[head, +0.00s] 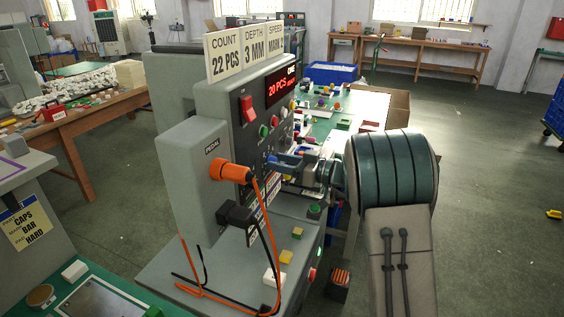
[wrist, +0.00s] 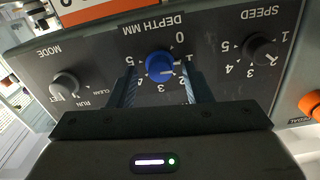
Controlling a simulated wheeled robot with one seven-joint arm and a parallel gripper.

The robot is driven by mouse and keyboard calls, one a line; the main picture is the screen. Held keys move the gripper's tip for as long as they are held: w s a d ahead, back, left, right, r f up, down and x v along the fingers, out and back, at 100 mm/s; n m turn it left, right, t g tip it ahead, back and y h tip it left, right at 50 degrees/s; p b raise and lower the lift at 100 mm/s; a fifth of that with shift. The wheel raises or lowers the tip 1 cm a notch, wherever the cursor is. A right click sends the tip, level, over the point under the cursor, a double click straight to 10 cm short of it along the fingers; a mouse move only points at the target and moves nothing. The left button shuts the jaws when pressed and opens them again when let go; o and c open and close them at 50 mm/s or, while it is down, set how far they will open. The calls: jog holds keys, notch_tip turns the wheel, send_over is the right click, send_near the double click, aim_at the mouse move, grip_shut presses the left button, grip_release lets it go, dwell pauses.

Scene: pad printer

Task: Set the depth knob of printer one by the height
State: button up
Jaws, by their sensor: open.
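The blue depth knob (wrist: 159,65) sits on the printer's dark panel under the label DEPTH MM, seen upside down in the wrist view, with a scale from 0 to 5. Its pale mark seems to point to the lower right, toward the 1–2 side; I cannot read it exactly. My gripper (wrist: 160,82) is open, one finger on each side of the knob; contact is unclear. The sign (head: 245,50) on top reads COUNT 22 PCS, DEPTH 3 MM.
The speed knob (wrist: 260,48) and the mode knob (wrist: 66,85) flank the depth knob. The red display (head: 281,87) reads 20 PCS. A red switch (head: 248,108) and an orange plug (head: 229,171) with cables project from the printer. Open floor lies at right.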

jog(key=shift+c, duration=0.4)
grip_shut()
